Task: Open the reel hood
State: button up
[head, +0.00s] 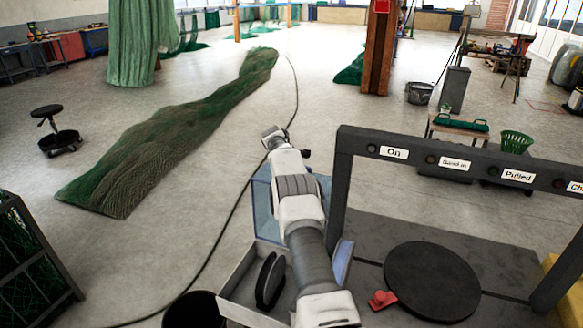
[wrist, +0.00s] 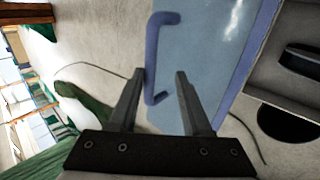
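The reel hood is a clear panel with a blue frame (wrist: 242,75), filling the upper middle of the wrist view. In the head view its blue edge and clear side (head: 263,205) show left of my arm, which hides part of it. A blue bar handle (wrist: 151,55) stands on the panel in the wrist view. My gripper (wrist: 160,73) is open, with two dark fingers apart. The handle's lower part appears between the fingers, close to the left one; I cannot tell whether they touch. The fingers are not clear in the head view.
A grey tray (head: 236,290) with a dark wheel (head: 269,280) lies beside the hood. A dark frame with labels (head: 455,163) stands to the right, above a black disc (head: 432,281) and a red piece (head: 382,299). A green net (head: 165,150) lies on the floor.

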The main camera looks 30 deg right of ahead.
jog(key=shift+r, duration=0.1)
jog(key=b+v, duration=0.2)
jog(key=v, duration=1.5)
jog(key=shift+s+a+r, duration=0.1)
jog(key=shift+a+r, duration=0.05)
jog(key=s+a+r+m+t+y, duration=0.1)
jog(key=s+a+r+m+y, duration=0.1)
jog(key=s+a+r, duration=0.55)
jog(key=s+a+r+m+y, duration=0.15)
jog(key=s+a+r, duration=0.35)
jog(key=s+a, duration=0.5)
jog(key=s+a+f+m+y, duration=0.1)
jog(key=s+a, duration=0.3)
jog(key=s, duration=0.4)
jog(key=s+a+f+m, duration=0.1)
jog(key=s+a+f, duration=0.1)
jog(key=s, duration=0.7)
jog(key=s+a+f+m+y, duration=0.1)
jog(key=s+a+f, duration=0.1)
jog(key=s+a, duration=0.3)
jog(key=s, duration=0.4)
jog(key=shift+a+m+y, duration=0.35)
jog(key=shift+d+f, duration=0.1)
